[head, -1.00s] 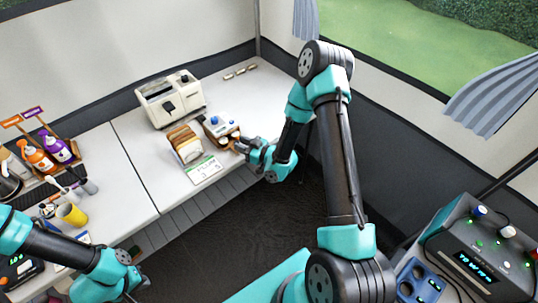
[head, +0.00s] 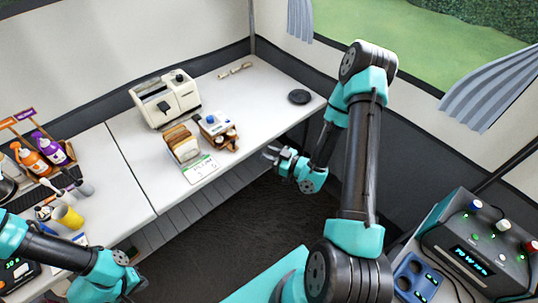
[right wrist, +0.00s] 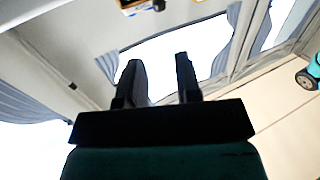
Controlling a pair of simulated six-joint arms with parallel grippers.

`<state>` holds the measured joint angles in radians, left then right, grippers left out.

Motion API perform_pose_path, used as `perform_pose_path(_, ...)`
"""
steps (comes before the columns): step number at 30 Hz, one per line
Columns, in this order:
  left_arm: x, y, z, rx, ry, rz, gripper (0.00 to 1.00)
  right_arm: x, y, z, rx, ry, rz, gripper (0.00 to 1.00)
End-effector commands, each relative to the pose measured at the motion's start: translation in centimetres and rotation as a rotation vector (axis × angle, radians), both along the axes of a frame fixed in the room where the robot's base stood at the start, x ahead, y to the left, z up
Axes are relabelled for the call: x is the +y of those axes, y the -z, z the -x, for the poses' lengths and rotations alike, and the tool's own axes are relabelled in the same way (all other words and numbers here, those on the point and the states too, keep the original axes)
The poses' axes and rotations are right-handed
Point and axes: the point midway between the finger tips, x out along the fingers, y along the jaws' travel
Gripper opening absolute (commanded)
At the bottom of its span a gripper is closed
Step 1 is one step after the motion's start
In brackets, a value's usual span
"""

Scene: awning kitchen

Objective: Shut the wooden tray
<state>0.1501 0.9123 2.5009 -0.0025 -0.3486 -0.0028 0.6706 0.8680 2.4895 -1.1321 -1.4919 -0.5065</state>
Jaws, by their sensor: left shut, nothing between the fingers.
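A small white unit with a blue knob (head: 212,121) stands near the front edge of the white counter in the head view. A brown wooden piece (head: 229,141), which looks like the wooden tray, is at its front right side. It is too small to tell how far out it sits. My right gripper (head: 270,153) is open and empty, to the right of the wooden piece and apart from it, past the counter's front edge. Its two separated fingers also show in the right wrist view (right wrist: 158,80). My left gripper (head: 134,283) is low at the left, far from the tray.
A cream machine (head: 168,98) stands behind the unit. A rack of bread slices (head: 182,143) and a printed card (head: 201,169) are to its left. A black disc (head: 299,97) lies at the counter's right end. A yellow cup (head: 68,217) and bottles stand at the left.

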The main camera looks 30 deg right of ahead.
Motion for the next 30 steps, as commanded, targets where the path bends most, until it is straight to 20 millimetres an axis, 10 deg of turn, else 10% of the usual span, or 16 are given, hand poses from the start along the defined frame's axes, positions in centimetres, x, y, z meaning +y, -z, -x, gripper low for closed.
perform_pose_path(14, 0.0, 0.0, 0.0, 0.000, 0.000, 0.000, 0.00, 0.0, -0.2, 0.0, -0.076, -0.026, 0.139, 0.02)
perform_pose_path(30, 0.0, 0.0, 0.0, 0.000, 0.000, 0.000, 0.00, -0.3, -1.1, 0.8, -0.625, -0.194, 0.981, 0.00)
